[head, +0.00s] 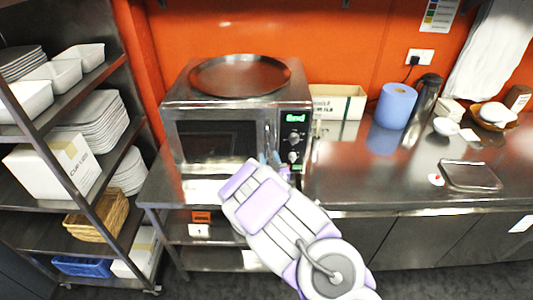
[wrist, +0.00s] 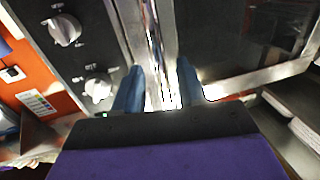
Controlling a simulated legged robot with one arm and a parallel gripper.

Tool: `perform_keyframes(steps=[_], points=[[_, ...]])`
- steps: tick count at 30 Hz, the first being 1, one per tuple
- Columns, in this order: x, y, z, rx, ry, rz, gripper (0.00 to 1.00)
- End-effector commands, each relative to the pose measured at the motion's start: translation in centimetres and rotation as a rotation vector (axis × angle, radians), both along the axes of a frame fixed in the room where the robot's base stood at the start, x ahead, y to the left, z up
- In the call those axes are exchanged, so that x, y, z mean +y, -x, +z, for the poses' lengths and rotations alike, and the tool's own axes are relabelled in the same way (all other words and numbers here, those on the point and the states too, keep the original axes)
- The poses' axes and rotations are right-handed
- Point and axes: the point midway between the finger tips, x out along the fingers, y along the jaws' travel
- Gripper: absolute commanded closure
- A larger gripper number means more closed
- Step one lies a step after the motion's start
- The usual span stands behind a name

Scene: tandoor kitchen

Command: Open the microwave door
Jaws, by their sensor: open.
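The steel microwave (head: 237,125) stands on the left end of the counter, its dark-windowed door (head: 207,139) shut. The upright bar handle (head: 267,138) is at the door's right edge, beside the control panel (head: 294,138). My gripper (head: 275,158) is at the lower part of the handle. In the wrist view, which appears upside down, my gripper (wrist: 158,88) is open with one blue finger on each side of the shiny handle (wrist: 152,50). The door window (wrist: 240,35) is right of it and the knobs (wrist: 65,30) are left. Whether the fingers touch the handle I cannot tell.
A round metal tray (head: 240,76) lies on top of the microwave. A shelf rack with dishes (head: 98,118) stands close at the left. On the counter right of the microwave are a white box (head: 337,102), a blue roll (head: 395,106) and a flask (head: 427,98).

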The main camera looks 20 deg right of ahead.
Motion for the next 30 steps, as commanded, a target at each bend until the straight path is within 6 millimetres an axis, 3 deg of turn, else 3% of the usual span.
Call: perform_keyframes(steps=[12, 25, 30], points=[[-0.4, -4.2, 0.1, -0.004, 0.0, 0.0, 0.6], [-0.4, -4.7, 0.0, 0.001, 0.001, 0.0, 0.6], [-0.4, -4.7, 0.0, 0.001, 0.001, 0.0, 0.75]])
